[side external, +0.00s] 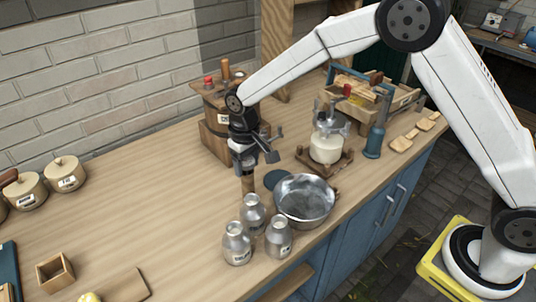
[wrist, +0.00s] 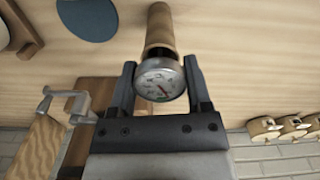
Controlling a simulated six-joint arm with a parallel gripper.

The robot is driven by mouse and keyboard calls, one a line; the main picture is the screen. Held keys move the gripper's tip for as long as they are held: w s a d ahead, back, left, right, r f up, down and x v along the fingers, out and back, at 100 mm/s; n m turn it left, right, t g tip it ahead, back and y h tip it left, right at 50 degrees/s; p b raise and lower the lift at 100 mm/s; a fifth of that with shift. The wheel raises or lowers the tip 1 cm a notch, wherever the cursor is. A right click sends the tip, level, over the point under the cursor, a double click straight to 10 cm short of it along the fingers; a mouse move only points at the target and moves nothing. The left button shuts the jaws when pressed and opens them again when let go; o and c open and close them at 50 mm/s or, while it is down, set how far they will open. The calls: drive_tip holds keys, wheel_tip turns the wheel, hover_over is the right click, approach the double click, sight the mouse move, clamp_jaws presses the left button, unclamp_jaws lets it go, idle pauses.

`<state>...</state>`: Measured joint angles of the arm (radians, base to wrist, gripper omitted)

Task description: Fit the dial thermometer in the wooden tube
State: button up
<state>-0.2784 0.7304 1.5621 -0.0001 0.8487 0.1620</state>
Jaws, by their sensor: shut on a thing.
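The dial thermometer (wrist: 160,84) shows in the wrist view, its round white face with a metal rim turned toward the camera. My gripper (wrist: 160,66) is shut on it, with one dark finger on each side of the dial. The wooden tube (wrist: 158,30) runs away from just behind the dial, in line with it. In the side view my gripper (side external: 245,158) points down directly above the tube (side external: 248,184), and the thermometer is too small to make out.
Several metal milk churns (side external: 237,244) and a metal bowl (side external: 305,200) stand close in front of the tube. A wooden churn box (side external: 215,140) is just behind my gripper. A glass jar churn (side external: 326,145) stands to the right.

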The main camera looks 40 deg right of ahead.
drive_tip(key=shift+f, duration=0.95)
idle(0.3)
idle(0.6)
drive_tip(key=o, duration=1)
drive_tip(key=shift+c, duration=1.4)
drive_tip(key=shift+r, duration=0.2)
drive_tip(key=shift+r, duration=2.35)
drive_tip(key=shift+d, duration=0.1)
